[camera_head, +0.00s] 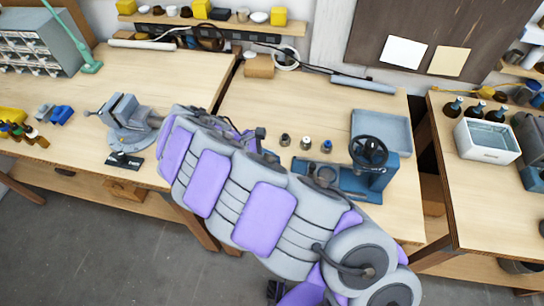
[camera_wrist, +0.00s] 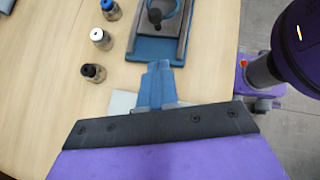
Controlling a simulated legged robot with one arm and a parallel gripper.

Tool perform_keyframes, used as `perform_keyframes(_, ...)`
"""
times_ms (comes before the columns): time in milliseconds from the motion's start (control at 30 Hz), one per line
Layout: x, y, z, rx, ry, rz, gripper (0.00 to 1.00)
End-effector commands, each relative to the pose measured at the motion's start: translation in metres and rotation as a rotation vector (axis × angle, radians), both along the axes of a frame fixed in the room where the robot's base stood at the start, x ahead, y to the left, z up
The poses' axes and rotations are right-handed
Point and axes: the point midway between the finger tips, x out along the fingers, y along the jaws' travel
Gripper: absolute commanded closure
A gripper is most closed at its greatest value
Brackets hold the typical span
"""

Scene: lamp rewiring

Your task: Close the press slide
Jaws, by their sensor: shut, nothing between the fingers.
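The blue press (camera_head: 378,182) stands on the middle bench with a black handwheel (camera_head: 368,152) on top; my arm covers part of its base. In the wrist view, the press base (camera_wrist: 143,52) is at the top, with a grey slide between rails, a dark knob (camera_wrist: 155,16) and a blue ring (camera_wrist: 176,22). My gripper (camera_wrist: 160,65) is shut and empty, its fingertips at the near end of the press base. I cannot tell whether they touch it. The gripper is not clearly visible in the head view. The slide's exact position is unclear.
Several small capped bottles, including a white-topped one (camera_head: 306,141), stand beside the press. A grey tray (camera_head: 402,118) lies behind it. A vise (camera_head: 125,120) is on the left bench, and a white bin (camera_head: 486,150) on the right bench.

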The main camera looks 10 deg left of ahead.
Motion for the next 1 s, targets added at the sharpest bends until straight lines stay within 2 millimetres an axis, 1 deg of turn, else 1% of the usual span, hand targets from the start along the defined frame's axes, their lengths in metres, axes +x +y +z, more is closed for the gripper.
perform_keyframes(33, 0.002, -0.008, -0.009, -0.003, 0.001, -0.004, 1.0)
perform_keyframes(100, 0.005, -0.016, -0.019, -0.002, 0.0, -0.002, 1.0)
perform_keyframes(333, 0.014, -0.047, -0.048, -0.004, 0.0, -0.001, 1.0)
perform_keyframes(500, 0.021, -0.072, -0.047, -0.001, -0.004, -0.003, 1.0)
perform_keyframes(600, 0.023, -0.08, -0.046, 0.001, -0.003, -0.001, 1.0)
perform_keyframes(733, 0.025, -0.085, -0.046, 0.0, -0.001, -0.001, 1.0)
perform_keyframes(1000, 0.025, -0.084, -0.046, -0.001, -0.002, 0.0, 1.0)
